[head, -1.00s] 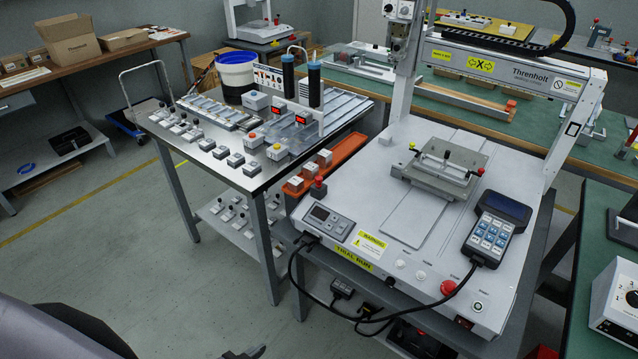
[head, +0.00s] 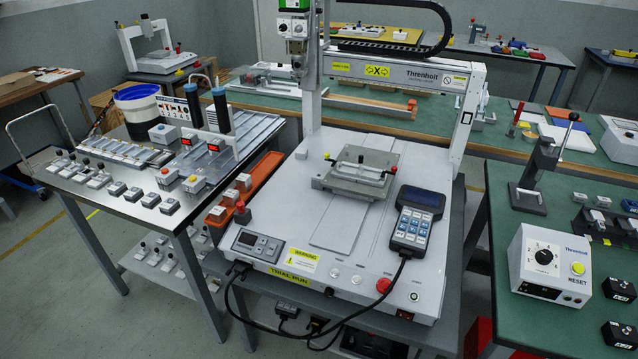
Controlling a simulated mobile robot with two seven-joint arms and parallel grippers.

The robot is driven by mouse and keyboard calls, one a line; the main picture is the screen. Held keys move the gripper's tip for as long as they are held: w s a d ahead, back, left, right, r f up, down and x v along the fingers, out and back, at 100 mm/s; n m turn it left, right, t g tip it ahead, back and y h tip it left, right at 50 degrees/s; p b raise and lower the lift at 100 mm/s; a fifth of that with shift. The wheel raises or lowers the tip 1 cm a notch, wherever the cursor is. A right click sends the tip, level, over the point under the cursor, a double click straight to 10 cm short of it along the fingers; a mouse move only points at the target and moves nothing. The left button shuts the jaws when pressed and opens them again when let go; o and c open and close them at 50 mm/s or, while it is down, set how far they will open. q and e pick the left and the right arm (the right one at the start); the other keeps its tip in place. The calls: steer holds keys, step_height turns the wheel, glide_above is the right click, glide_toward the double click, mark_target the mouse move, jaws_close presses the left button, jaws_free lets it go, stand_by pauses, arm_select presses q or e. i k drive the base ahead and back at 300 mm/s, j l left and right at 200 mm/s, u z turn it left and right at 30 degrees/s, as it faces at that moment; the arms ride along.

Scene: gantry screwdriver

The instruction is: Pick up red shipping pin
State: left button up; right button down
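No part is labelled as the red shipping pin, and I cannot tell for sure which red part it is. A small red knob (head: 393,170) sits at the right end of the metal fixture (head: 340,182) on the white gantry machine's bed, with a yellow knob (head: 327,156) at the other end. A dark red-topped post (head: 241,208) stands at the machine's front left corner. A round red button (head: 383,285) is on its front panel. Neither of my grippers is in view.
The gantry machine (head: 300,215) stands between a metal parts table (head: 130,200) on the left and a green bench (head: 500,250) on the right. A handheld pendant (head: 417,220) lies on the machine's right, its cable hanging over the front. An orange tray (head: 262,172) lies along its left side.

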mark_target(241, 205)
steer(key=j+z, duration=0.15)
steer(key=z, duration=0.3)
steer(key=j+z, duration=0.15)
steer(key=z, duration=0.3)
steer(key=j+z, duration=0.2)
steer(key=z, duration=0.25)
steer(key=j+z, duration=0.3)
steer(key=k+j+z, duration=0.25)
steer(key=j, duration=0.15)
steer(key=k+j+z, duration=0.15)
steer(key=j, duration=0.2)
steer(key=k+j+z, duration=0.1)
steer(key=j, duration=0.3)
